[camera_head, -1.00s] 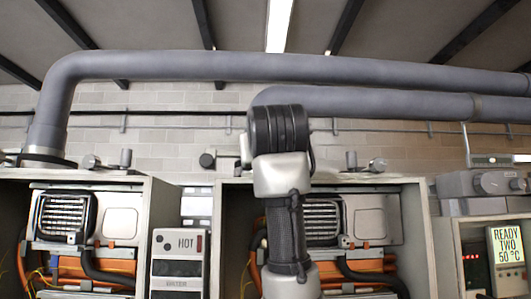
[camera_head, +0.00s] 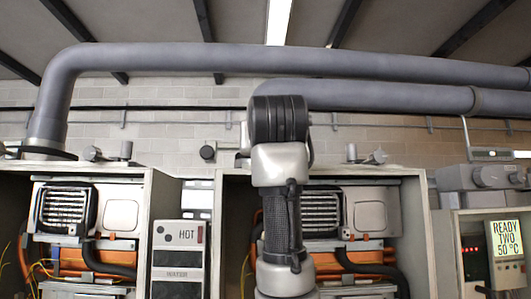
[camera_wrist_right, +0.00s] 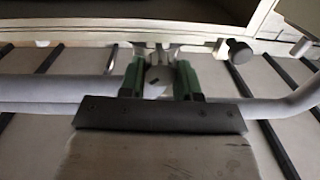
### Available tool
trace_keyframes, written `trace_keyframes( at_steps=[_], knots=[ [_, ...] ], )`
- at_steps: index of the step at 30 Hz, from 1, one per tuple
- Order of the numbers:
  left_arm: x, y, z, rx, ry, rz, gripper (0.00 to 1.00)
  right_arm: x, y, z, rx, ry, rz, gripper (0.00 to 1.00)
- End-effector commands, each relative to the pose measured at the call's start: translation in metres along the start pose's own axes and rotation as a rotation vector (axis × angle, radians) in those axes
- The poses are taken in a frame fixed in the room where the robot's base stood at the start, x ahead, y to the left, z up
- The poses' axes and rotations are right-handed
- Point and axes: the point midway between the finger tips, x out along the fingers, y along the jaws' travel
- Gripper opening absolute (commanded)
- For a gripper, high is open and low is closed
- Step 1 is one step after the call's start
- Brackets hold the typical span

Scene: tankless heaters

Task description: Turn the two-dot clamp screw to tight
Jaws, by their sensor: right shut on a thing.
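My right gripper (camera_wrist_right: 160,82) shows in the right wrist view with its two green fingers shut on a small pale grey piece (camera_wrist_right: 157,78) at the edge of a cabinet. I take this piece to be the clamp screw, but its dot marks cannot be made out. In the head view my right arm rises in front of the middle cabinet and hides the gripper and the held piece. A dark round knob (camera_wrist_right: 238,50) sits to the right of the fingers in the wrist view, apart from them. My left gripper is out of view.
Thick grey pipes (camera_head: 300,65) run above the cabinets. The middle cabinet (camera_head: 415,220) and left cabinet (camera_head: 150,210) hold orange and black hoses. A HOT panel (camera_head: 180,255) stands between them. A lit display (camera_head: 507,240) at right reads "READY TWO 50 °C".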

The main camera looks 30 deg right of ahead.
Motion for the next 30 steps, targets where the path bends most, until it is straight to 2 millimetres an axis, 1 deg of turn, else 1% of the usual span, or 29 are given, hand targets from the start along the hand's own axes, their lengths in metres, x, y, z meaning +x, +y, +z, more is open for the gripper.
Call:
trace_keyframes(
  at_steps=[3,13,24,30],
  knots=[
    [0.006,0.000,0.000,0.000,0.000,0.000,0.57,-0.001,-0.001,0.001,0.097,0.006,-0.003,0.09],
    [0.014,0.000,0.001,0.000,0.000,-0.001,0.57,-0.001,0.000,0.001,0.409,0.020,-0.003,0.09],
    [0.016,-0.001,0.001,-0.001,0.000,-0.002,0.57,-0.001,0.001,0.000,0.754,0.035,0.000,0.09],
    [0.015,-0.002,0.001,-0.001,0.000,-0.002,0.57,-0.001,0.001,0.000,0.908,0.041,0.002,0.09]
  ],
)
